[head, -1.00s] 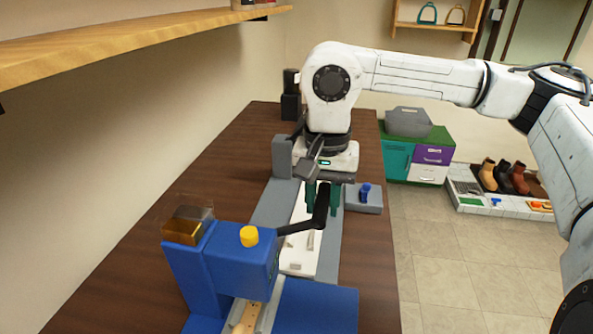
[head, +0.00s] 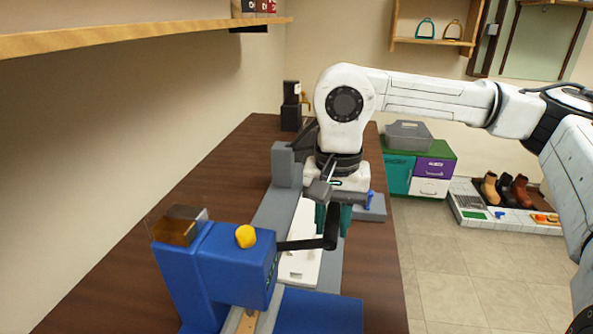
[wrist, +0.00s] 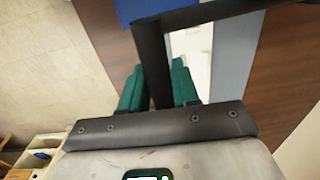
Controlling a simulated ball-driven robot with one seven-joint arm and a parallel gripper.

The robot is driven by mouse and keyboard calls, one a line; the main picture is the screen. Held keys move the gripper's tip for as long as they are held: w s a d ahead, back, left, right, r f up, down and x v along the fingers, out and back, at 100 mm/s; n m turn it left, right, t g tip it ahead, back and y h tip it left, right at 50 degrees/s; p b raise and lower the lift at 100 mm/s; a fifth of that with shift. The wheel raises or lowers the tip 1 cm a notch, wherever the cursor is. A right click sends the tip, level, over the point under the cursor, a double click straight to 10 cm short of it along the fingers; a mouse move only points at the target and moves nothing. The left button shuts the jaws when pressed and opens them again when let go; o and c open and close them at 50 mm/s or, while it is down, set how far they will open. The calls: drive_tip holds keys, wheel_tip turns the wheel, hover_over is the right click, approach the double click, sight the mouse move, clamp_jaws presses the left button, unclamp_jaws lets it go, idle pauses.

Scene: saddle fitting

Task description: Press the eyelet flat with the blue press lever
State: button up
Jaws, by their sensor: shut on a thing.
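The blue press (head: 235,262) stands at the near end of the bench, with a yellow cap on top. Its black lever (head: 300,245) sticks out to the right, nearly level, and ends in an upright black grip (head: 331,228). My gripper (head: 333,219) points down with its green fingers on either side of this grip, shut on it. In the wrist view the grip (wrist: 152,62) runs between the two green fingers (wrist: 158,88). A tan strap (head: 247,322) lies under the press head. The eyelet is hidden from both views.
A long grey rail with a white plate (head: 300,265) runs behind the press. A grey block (head: 284,165) stands left of my gripper, and a small grey stand with a blue peg (head: 369,201) stands right. A wooden shelf (head: 150,40) overhangs the left wall.

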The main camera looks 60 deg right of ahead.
drive_tip(key=shift+s+d+f+b, duration=0.1)
drive_tip(key=shift+s+f+b, duration=0.1)
drive_tip(key=shift+f+b, duration=0.5)
drive_tip(key=shift+s+d+f+b, duration=0.1)
drive_tip(key=shift+s+f+b, duration=0.1)
drive_tip(key=shift+f+b, duration=0.45)
wheel_tip(320, 180, down, 4)
drive_tip(key=b, duration=0.4)
drive_tip(key=shift+s, duration=0.15)
drive_tip(key=shift+r, duration=0.1)
drive_tip(key=shift+r+p, duration=0.6)
drive_tip(key=shift+r, duration=0.9)
drive_tip(key=shift+o, duration=0.2)
drive_tip(key=shift+r, duration=0.1)
